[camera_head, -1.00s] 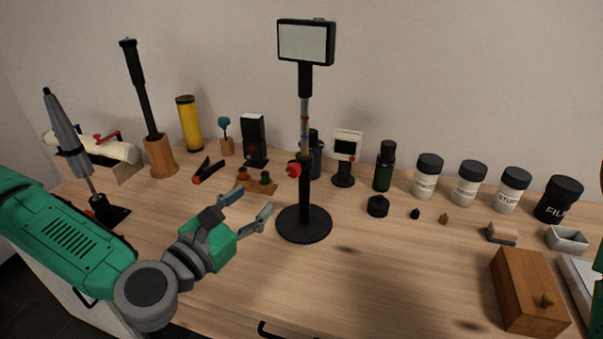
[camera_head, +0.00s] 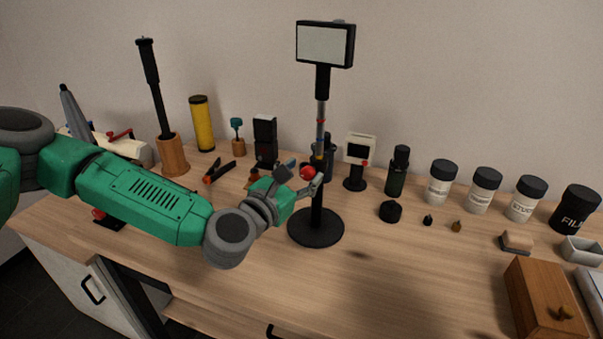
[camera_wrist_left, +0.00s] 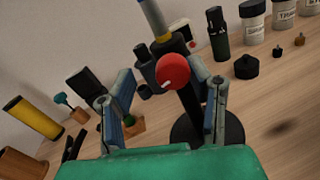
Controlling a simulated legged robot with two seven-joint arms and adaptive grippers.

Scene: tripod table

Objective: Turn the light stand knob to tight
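The light stand (camera_head: 317,203) stands upright on a round black base, with a rectangular light panel (camera_head: 325,45) on top. Its red knob (camera_head: 307,172) sits on the side of the pole facing my left gripper. My left gripper (camera_head: 302,178) is at the knob's height, with a finger on each side of it. In the left wrist view the red knob (camera_wrist_left: 173,71) shows between the two spread fingers, with a white mark on its face. Gaps show between the knob and both fingers there. My right gripper is not in view.
A wooden box (camera_head: 541,300) is at the front right. Several labelled jars (camera_head: 485,190) and a dark bottle (camera_head: 397,172) stand at the back right. A yellow cylinder (camera_head: 202,124) and a wooden holder (camera_head: 172,155) are at the back left.

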